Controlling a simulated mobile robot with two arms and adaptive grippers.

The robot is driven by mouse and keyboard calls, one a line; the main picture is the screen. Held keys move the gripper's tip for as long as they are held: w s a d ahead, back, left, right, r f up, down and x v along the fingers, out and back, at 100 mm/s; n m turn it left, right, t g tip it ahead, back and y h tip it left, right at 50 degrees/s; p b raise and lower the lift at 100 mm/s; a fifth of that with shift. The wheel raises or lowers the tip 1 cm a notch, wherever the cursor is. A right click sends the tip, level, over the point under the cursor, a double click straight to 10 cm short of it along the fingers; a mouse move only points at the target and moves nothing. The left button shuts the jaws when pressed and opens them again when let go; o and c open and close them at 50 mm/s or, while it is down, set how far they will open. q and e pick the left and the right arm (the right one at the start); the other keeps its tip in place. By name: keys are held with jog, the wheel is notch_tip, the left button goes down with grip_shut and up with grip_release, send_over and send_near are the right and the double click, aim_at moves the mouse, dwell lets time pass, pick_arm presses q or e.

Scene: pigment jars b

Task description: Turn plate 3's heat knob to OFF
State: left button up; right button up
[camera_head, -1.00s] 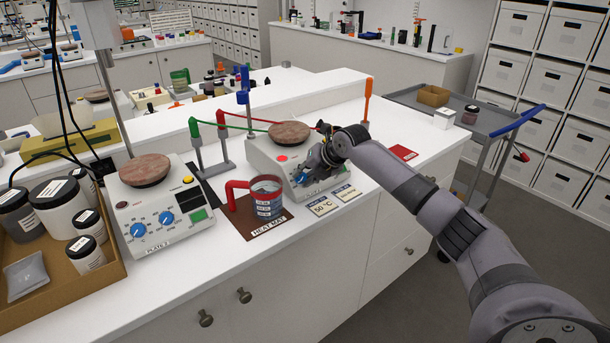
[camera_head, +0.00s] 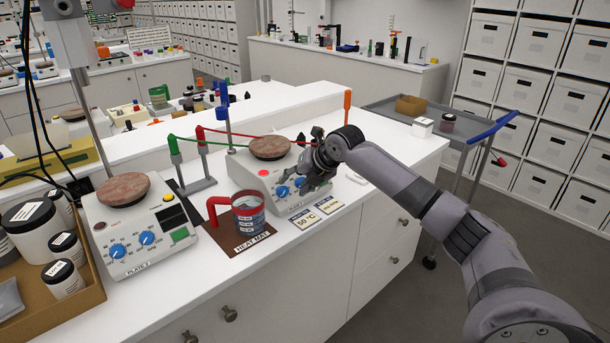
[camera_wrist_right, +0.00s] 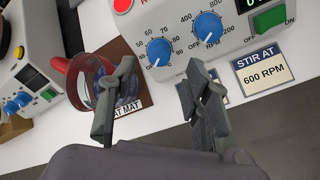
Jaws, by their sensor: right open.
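Plate 3 (camera_head: 254,178) is the white hot plate with a round brown top, in front of my right arm in the head view. Its heat knob (camera_head: 283,191) is the left of two blue dials; the stir knob (camera_head: 299,181) is beside it. In the right wrist view the heat knob (camera_wrist_right: 159,52) lies just beyond my open right gripper (camera_wrist_right: 160,68), between the fingertips in the picture and apart from them. I cannot tell exactly where its pointer is. In the head view my right gripper (camera_head: 318,164) is over the plate's right side. My left gripper is out of view.
A red-handled beaker (camera_head: 248,214) stands on the brown heat mat (camera_head: 236,243), left of the plate; one finger overlaps it in the wrist view. Cards (camera_head: 305,219) lie in front of the plate. Plate 2 (camera_head: 128,245) and a tray of jars (camera_head: 92,312) are farther left.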

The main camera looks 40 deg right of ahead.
jog(key=v, duration=0.6)
jog(key=shift+s+r, duration=0.25)
jog(key=shift+s, duration=0.1)
